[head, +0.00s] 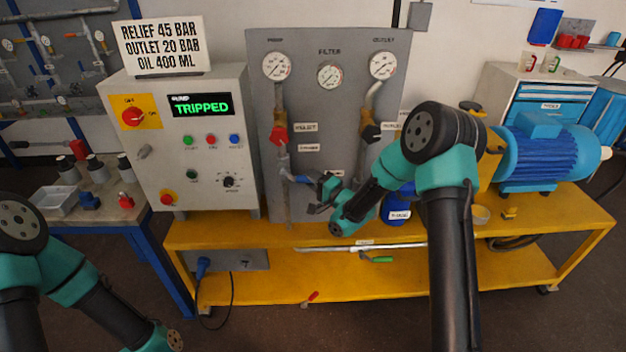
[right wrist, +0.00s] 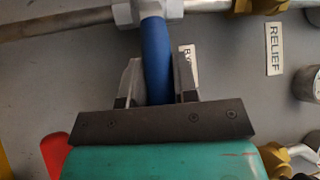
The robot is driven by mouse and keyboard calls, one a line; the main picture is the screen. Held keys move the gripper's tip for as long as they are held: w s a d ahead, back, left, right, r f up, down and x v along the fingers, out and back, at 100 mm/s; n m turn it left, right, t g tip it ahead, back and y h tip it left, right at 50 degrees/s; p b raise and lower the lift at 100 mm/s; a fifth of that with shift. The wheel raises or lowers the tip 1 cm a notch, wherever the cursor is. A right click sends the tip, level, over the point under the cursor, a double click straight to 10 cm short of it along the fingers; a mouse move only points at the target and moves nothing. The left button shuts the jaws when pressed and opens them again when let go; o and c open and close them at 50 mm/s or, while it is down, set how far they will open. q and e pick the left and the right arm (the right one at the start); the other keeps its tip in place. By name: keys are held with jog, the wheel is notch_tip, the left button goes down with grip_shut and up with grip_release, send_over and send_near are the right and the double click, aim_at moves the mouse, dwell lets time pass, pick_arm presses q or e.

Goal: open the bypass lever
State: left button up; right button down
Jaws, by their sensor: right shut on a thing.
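The bypass lever has a blue handle (right wrist: 155,45) that comes down from a metal fitting on a pipe in the right wrist view. In the head view the blue handle (head: 299,179) shows low on the grey panel, just left of my right gripper (head: 322,191). My right gripper (right wrist: 158,82) is shut on the blue handle, with one finger on each side of it.
The grey panel (head: 342,60) carries gauges and a red-handled valve (head: 278,135). A control cabinet (head: 172,172) reading "TRIPPED" stands left of it, a blue motor (head: 545,155) right. A green-handled lever (head: 378,259) is below, on the yellow bench (head: 270,287).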

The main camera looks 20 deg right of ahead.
jog(key=shift+a+f+m+t, duration=0.1)
jog(key=shift+f+m+t, duration=0.7)
jog(key=shift+f+m, duration=0.15)
jog(key=shift+w+a+f+m+t, duration=0.1)
jog(key=shift+a+f+m+t, duration=0.1)
jog(key=shift+f+m+t, duration=0.8)
jog(key=shift+r, duration=0.25)
jog(key=c, duration=0.9)
grip_release()
jog(key=v, duration=1.7)
jog(key=shift+s+d+r, duration=0.1)
jog(key=shift+s+d, duration=0.05)
jog(key=shift+s, duration=0.1)
jog(key=shift+c, duration=0.2)
